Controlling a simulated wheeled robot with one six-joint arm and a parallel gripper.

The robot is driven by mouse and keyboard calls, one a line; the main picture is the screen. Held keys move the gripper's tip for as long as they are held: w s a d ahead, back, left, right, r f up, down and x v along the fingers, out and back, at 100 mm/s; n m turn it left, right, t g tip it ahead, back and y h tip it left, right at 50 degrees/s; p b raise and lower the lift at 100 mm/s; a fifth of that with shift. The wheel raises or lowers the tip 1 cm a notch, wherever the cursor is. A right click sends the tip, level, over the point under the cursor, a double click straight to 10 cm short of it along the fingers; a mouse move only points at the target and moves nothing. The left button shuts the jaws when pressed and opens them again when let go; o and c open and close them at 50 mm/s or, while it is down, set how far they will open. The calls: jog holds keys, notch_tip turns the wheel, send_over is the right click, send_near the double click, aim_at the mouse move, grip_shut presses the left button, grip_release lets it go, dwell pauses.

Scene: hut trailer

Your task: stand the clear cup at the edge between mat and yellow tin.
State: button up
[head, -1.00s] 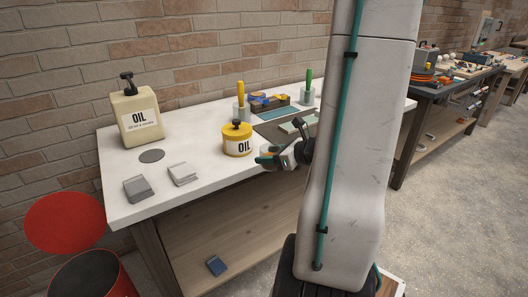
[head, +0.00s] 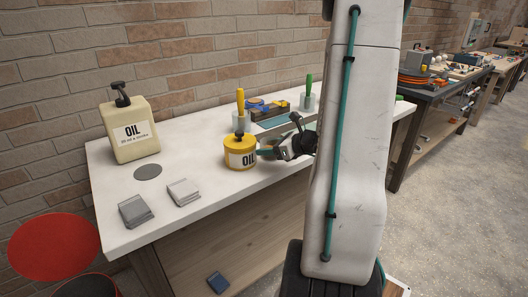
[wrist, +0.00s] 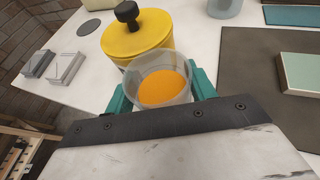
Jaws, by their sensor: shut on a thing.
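The clear cup (wrist: 158,86) is upright in the wrist view, with an orange fill low inside. My gripper (wrist: 162,95) is shut on it, one teal finger on each side. In the head view my gripper (head: 268,151) is just right of the yellow tin (head: 240,152), and the cup is mostly hidden there. The yellow tin also shows in the wrist view (wrist: 137,37), right behind the cup; I cannot tell if they touch. The dark mat (wrist: 237,88) lies to the cup's right, with bare white table between. Whether the cup's base touches the table is hidden.
A pale green block (wrist: 302,73) lies on the mat. A large oil bottle (head: 131,128), a grey disc (head: 148,172) and two grey clips (head: 135,211) (head: 183,192) are on the left. Pots with yellow and green handles stand behind.

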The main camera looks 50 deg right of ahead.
jog(key=shift+w+d+f, duration=0.1)
jog(key=shift+w+d, duration=0.4)
jog(key=shift+w+f, duration=0.1)
jog(key=shift+f, duration=1.55)
jog(key=shift+f, duration=0.2)
jog(key=o, duration=1)
jog(key=shift+a, duration=0.1)
